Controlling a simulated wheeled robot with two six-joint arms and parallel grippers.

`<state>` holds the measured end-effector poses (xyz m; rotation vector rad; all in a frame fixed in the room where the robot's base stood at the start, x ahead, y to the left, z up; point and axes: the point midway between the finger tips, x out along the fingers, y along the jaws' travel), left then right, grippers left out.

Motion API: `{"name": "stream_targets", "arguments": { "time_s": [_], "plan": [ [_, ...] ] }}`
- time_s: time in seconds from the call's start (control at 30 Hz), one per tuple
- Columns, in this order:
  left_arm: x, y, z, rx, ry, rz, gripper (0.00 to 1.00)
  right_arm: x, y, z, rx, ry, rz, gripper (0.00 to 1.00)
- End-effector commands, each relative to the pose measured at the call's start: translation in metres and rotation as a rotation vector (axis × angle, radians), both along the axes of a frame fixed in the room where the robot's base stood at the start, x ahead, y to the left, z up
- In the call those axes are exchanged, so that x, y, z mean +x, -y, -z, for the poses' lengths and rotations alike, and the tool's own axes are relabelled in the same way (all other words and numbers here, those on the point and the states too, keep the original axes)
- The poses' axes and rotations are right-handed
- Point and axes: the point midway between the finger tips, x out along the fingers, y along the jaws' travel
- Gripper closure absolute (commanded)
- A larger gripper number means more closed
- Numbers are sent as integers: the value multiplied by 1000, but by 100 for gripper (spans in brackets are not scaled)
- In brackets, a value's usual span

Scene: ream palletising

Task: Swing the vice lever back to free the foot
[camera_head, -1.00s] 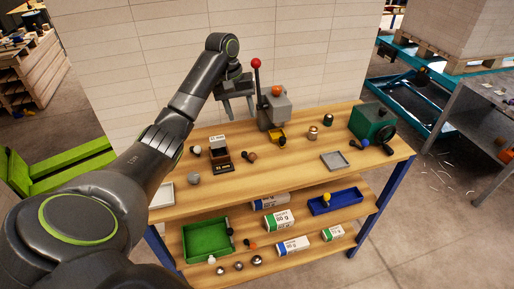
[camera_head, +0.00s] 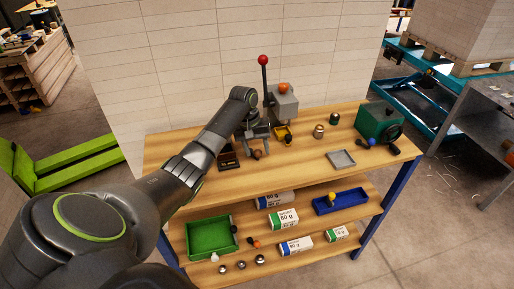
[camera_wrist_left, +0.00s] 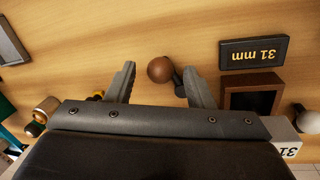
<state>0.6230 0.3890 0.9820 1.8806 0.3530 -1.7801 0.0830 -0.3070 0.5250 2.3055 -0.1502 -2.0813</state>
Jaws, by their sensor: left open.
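A grey upright fixture (camera_head: 286,106) stands at the back of the wooden bench, with a red-knobbed lever (camera_head: 264,78) pointing up and an orange ball (camera_head: 285,88) on top. I take it for the vice; a yellow part (camera_head: 284,132) sits at its base. My left gripper (camera_head: 257,146) is open and empty, in front and left of it, apart from the lever. In the left wrist view, a brown ball with a dark stem (camera_wrist_left: 160,70) shows between and beyond my open fingers. It lies on the bench. I cannot tell which piece is the foot. My right gripper is not seen.
A green machine with a black wheel (camera_head: 376,122) stands at the bench's right end. A dark "31 mm" plate (camera_wrist_left: 254,52) is beside my gripper. A pale wall rises behind.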

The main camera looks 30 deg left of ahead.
Motion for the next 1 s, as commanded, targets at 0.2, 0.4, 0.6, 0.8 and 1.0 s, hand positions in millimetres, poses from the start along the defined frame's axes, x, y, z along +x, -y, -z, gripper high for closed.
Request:
{"name": "stream_targets", "arguments": {
  "time_s": [0.2,0.4,0.6,0.8,1.0],
  "plan": [
    [0,1,6,1,-1,0,52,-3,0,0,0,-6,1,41],
    [0,1,6,1,-1,0,59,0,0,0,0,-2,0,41],
    [0,1,5,1,-1,0,85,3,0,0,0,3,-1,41],
    [1,1,4,1,-1,-5,96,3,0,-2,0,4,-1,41],
    [4,2,1,1,-1,-69,96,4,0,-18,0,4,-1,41]
  ]
}}
